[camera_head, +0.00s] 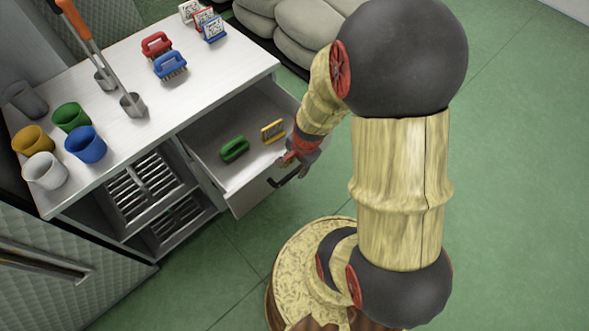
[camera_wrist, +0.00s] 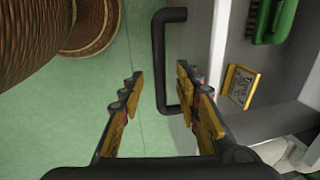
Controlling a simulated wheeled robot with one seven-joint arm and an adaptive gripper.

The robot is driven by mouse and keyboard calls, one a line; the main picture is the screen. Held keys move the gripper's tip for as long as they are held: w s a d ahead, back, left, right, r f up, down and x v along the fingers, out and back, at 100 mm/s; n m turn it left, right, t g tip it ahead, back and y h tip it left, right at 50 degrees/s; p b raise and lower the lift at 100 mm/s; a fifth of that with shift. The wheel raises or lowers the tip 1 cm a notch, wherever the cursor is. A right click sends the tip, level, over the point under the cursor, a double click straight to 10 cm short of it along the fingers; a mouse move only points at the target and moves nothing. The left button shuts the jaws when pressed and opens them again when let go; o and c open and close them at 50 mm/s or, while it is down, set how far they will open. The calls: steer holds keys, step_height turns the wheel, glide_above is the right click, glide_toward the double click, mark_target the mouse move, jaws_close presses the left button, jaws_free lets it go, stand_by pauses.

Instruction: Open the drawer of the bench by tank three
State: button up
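The bench's drawer (camera_head: 250,194) is pulled out from the bench (camera_head: 205,105) in the head view; its inside shows. Its black bar handle (camera_head: 290,172) is on the drawer front, partly hidden by my gripper (camera_head: 296,158). In the wrist view, the handle (camera_wrist: 158,55) runs up the picture beside the pale drawer front (camera_wrist: 217,45). My gripper's fingers (camera_wrist: 160,78) are spread apart, one on each side of the handle's lower part. I see no clear contact between fingers and handle.
A green brush (camera_head: 234,148) and a yellow-framed card (camera_head: 272,130) lie in the drawer. Cups, brushes, cards and long-handled scoops stand on the bench top. Filled sacks (camera_head: 305,30) lie behind the bench. Green floor (camera_head: 510,150) is clear at right.

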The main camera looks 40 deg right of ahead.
step_height(320, 180, up, 8)
steer(key=s, duration=0.1)
steer(key=shift+s, duration=0.35)
stand_by(0.3)
steer(key=s+a+r+n+t, duration=0.1)
steer(key=a+r+n, duration=0.6)
steer(key=r, duration=0.5)
steer(key=s+a+r+n+t, duration=0.2)
steer(key=a+r+n, duration=0.5)
steer(key=r+n, duration=0.3)
steer(key=shift+s+a+r+n, duration=0.15)
steer(key=shift+s+r+n, duration=0.15)
steer(key=shift+r, duration=0.55)
